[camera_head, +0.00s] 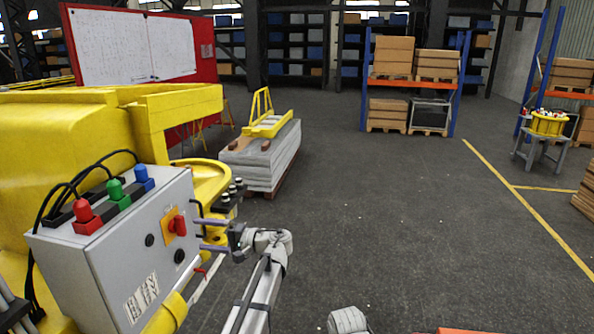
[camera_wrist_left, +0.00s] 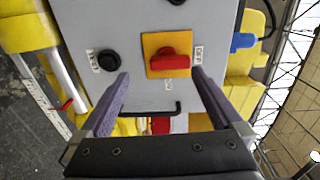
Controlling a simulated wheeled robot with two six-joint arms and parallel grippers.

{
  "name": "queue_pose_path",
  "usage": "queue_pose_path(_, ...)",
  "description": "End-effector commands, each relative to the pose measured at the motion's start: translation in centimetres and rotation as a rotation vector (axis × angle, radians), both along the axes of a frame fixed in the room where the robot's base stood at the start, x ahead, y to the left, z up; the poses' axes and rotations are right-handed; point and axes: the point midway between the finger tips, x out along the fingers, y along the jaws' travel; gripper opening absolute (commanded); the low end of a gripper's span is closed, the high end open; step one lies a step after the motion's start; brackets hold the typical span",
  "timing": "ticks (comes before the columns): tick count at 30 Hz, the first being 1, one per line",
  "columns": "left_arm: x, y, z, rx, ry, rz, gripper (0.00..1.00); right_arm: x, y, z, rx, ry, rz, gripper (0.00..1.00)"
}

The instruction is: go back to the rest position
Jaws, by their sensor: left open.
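My left gripper (camera_head: 200,235) is in front of the grey control box (camera_head: 110,250) on the yellow machine. Its two purple fingers are spread apart and empty, and they point at the box. In the left wrist view the open left gripper (camera_wrist_left: 160,74) faces the box panel. A red rotary switch (camera_wrist_left: 168,64) on an orange plate lies just beyond the fingertips; I cannot tell the exact gap. The same switch shows in the head view. My right gripper does not show.
The yellow machine (camera_head: 60,125) fills the left side. Beyond it stands a grey stacked block (camera_head: 265,160) with a yellow frame on top. A shelf with boxes (camera_head: 410,80) and a stool with a yellow bin (camera_head: 548,125) stand farther back. The middle floor is clear.

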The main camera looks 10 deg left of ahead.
Motion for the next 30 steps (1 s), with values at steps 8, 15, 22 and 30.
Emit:
queue_pose_path(8,-6.8,-6.8,-15.8,-0.421,0.054,-0.062,1.00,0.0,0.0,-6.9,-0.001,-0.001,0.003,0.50)
queue_pose_path(15,-14.2,-15.9,-28.7,-0.850,0.157,-0.119,1.00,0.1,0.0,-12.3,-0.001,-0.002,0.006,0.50)
queue_pose_path(22,-21.6,-24.4,-36.5,-1.200,0.275,-0.159,1.00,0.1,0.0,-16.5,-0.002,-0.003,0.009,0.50)
queue_pose_path(30,-25.7,-29.1,-39.0,-1.385,0.351,-0.174,1.00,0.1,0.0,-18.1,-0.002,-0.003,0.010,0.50)
